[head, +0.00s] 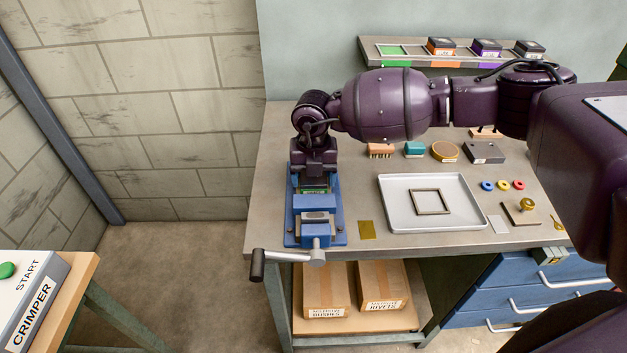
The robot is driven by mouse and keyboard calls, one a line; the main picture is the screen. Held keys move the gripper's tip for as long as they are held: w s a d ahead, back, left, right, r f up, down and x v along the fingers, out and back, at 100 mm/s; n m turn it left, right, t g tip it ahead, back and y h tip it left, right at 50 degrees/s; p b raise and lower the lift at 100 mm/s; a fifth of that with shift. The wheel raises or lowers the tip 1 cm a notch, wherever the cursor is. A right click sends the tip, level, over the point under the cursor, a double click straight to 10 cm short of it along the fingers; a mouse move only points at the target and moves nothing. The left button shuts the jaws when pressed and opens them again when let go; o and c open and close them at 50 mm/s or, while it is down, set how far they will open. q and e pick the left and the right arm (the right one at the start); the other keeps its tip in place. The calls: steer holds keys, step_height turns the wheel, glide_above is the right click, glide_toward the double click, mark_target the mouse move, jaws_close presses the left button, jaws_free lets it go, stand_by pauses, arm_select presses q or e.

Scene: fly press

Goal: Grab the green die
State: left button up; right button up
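The green die (314,190) sits in the blue vise-like fixture (340,225) at the left end of the workbench. Only a thin green strip of it shows; the rest is hidden under my gripper. My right gripper (314,178) points straight down directly over the die, at the fixture's back end. Its fingertips are hidden or too small to tell whether they are open or closed on the die. My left gripper is out of view.
A wall shelf (376,61) holds an orange die (440,47), a purple die (486,48) and a black one; its green-marked place is empty. A grey tray (391,208) with a square frame lies right of the fixture. A crank handle (257,265) sticks out front.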

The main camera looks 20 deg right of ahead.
steer(key=c, duration=0.9)
steer(key=shift+r, duration=0.1)
steer(key=shift+c, duration=0.7)
steer(key=shift+w+r, duration=0.1)
